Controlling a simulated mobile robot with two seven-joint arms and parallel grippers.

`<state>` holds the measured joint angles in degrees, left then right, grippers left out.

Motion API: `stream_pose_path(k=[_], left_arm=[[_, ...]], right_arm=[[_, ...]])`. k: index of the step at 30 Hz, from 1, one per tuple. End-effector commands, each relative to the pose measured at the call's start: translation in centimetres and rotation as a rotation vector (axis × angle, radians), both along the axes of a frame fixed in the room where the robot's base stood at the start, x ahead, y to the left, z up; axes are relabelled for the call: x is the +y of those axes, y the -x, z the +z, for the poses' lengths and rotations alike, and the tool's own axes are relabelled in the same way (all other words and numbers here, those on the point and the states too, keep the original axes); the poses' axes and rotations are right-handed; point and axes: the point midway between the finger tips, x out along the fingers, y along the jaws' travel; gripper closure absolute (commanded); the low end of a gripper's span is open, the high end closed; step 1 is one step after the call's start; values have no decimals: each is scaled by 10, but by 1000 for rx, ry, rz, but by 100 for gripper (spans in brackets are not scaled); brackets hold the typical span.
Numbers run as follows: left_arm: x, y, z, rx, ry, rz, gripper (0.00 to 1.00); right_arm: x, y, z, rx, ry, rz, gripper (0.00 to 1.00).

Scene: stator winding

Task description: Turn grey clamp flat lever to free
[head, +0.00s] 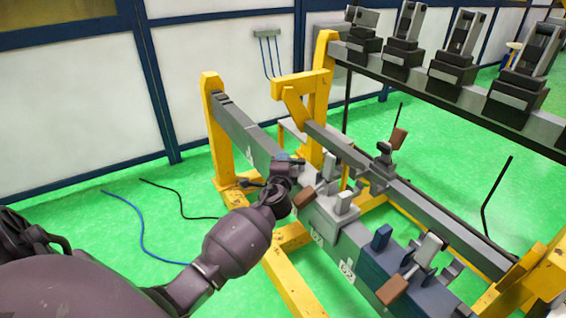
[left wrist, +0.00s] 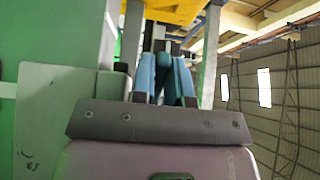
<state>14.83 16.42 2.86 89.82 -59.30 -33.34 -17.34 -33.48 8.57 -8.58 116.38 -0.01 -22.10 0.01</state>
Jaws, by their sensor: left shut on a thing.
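The grey clamp (head: 344,213) sits on the grey beam in the middle of the head view. It has a toggle arm with a brown handle (head: 304,197). My left gripper (head: 292,161) is at the far-left side of this clamp, over the beam. In the left wrist view its blue fingers (left wrist: 166,78) are close together, with a narrow dark piece (left wrist: 159,45) at their tips. The gripper is shut on what appears to be the clamp's flat lever, mostly hidden by the fingers and wrist. My right gripper is out of view.
A blue clamp (head: 385,262) with a brown handle (head: 392,290) stands nearer on the same beam. Another small clamp (head: 384,152) is on the parallel rail behind. Yellow frame posts (head: 216,130) stand around. A dark rack (head: 455,97) with several fixtures is at upper right.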

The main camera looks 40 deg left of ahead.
Motion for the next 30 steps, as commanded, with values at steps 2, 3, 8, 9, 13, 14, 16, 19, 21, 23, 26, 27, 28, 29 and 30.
stream_pose_path(k=[2, 3, 8, 9, 13, 14, 16, 19, 21, 23, 26, 27, 28, 29, 30], left_arm=[[0, 0, -1, 1, 0, 1, 100], [0, 0, -1, 1, 0, 1, 100], [0, 0, 0, 1, 0, 0, 74], [0, 0, 0, 1, 0, 0, 74], [0, 0, 0, 0, 0, 0, 74], [0, 1, 0, 0, 0, 0, 74], [-2, 3, -1, 1, 1, -1, 74], [-7, 11, -1, 1, 2, -1, 74], [-12, 20, -1, 1, 2, 0, 74], [-17, 29, 0, 1, 3, 0, 74], [-27, 46, -1, 0, 4, 0, 74], [-30, 52, 0, 1, 3, 0, 74], [-33, 57, -1, 1, 2, -1, 74], [-36, 62, -1, 2, 1, -1, 74], [-39, 67, -1, 1, 2, -1, 74]], right_arm=[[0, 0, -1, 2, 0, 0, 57], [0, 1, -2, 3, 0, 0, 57], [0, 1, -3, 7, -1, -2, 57], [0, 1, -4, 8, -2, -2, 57], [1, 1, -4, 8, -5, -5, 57], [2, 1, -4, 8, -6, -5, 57], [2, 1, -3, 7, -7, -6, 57], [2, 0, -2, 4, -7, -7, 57], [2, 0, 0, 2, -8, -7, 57], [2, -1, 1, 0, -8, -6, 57], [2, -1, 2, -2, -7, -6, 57], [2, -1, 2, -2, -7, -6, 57], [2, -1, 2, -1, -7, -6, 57], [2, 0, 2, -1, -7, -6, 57], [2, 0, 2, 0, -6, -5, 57]])
